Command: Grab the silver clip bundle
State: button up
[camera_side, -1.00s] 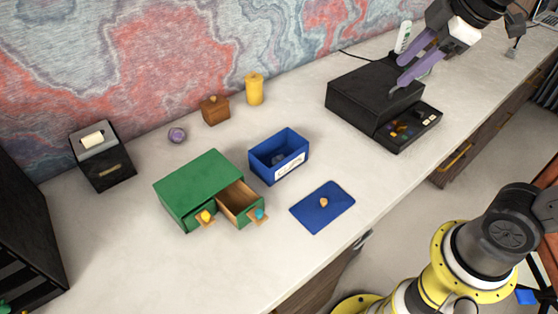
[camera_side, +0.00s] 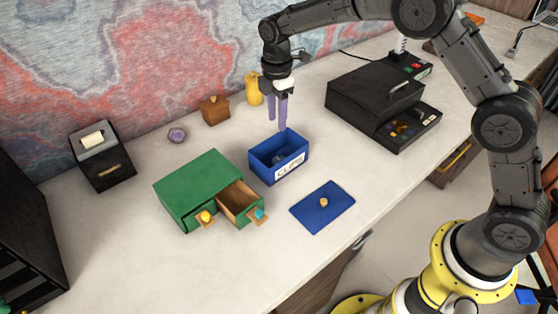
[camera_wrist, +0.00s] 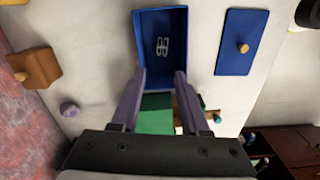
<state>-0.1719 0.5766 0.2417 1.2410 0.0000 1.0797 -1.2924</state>
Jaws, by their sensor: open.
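The silver clip bundle (camera_wrist: 162,46) lies inside the blue box labelled "CLIPS" (camera_side: 293,172); it shows clearly in the wrist view, and only dimly in the side view. The box also shows in the wrist view (camera_wrist: 141,32), with its top open. My gripper (camera_side: 277,123), with purple fingers, is above the back of the box and points down. It is open and empty. In the wrist view my gripper (camera_wrist: 161,75) has its fingertips apart, near one end of the box, with the clips beyond them.
A green drawer unit (camera_side: 197,179) with an open drawer stands left of the box. A blue lid (camera_side: 318,215) with a knob lies at front right. A black cash box (camera_side: 360,95) stands at right. A brown box (camera_side: 215,112) and yellow canister (camera_side: 255,90) stand behind.

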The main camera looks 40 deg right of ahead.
send_over(279, 158)
jog(key=f, duration=0.8)
jog(key=shift+w+a+f, duration=0.1)
jog(key=shift+a+f, duration=0.1)
jog(key=shift+f, duration=0.05)
jog(key=shift+d+f, duration=0.2)
jog(key=shift+f, duration=2.45)
grip_shut()
